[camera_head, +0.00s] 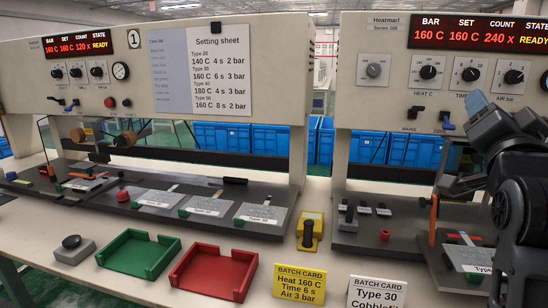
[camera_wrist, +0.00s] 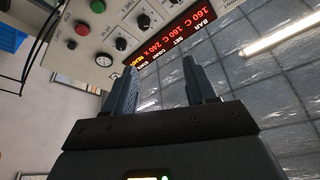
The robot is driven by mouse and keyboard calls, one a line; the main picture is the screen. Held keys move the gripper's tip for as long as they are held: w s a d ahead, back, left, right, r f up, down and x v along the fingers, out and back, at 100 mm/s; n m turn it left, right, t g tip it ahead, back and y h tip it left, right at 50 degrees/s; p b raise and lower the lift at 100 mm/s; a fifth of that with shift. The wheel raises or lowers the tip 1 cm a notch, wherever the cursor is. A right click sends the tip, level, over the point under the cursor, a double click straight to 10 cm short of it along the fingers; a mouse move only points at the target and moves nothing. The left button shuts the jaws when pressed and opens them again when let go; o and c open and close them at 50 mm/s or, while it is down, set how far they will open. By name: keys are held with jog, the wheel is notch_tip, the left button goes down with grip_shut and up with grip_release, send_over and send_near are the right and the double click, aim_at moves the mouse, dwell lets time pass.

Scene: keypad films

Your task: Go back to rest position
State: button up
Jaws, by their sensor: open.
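My arm shows at the right edge of the head view, raised in front of the right press (camera_head: 397,112). My gripper (camera_wrist: 162,82) shows in the wrist view with its two dark fingers apart and nothing between them. The wrist view is tilted, and the right press's red display (camera_wrist: 170,38) and control panel (camera_wrist: 95,40) appear behind the fingers. The arm hides part of the right press and the right end of its base.
The left press (camera_head: 265,145) holds a setting sheet (camera_head: 221,70). Blue crates (camera_head: 255,139) stand behind.

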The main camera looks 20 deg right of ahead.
jog(key=s+a+f+n+t+y, duration=0.2)
jog(key=a+f+n+y, duration=0.4)
jog(key=f, duration=0.5)
jog(key=s+a+f+n+t+y, duration=0.1)
jog(key=s+a+f+n+y, duration=0.2)
jog(key=a+f+n+y, duration=0.5)
jog(key=s+a+f+g, duration=0.1)
jog(key=s+a+f, duration=0.3)
jog(key=s, duration=0.3)
jog(key=s+a+f+n+g+y, duration=0.1)
jog(key=s+a+f, duration=0.3)
jog(key=s, duration=0.4)
jog(key=s+a+f+n+g, duration=0.1)
jog(key=s+a+f, duration=0.4)
jog(key=s, duration=0.3)
jog(key=shift+a+y, duration=0.4)
jog(key=shift+a, duration=0.05)
jog(key=shift+w, duration=0.1)
jog(key=shift+c, duration=0.4)
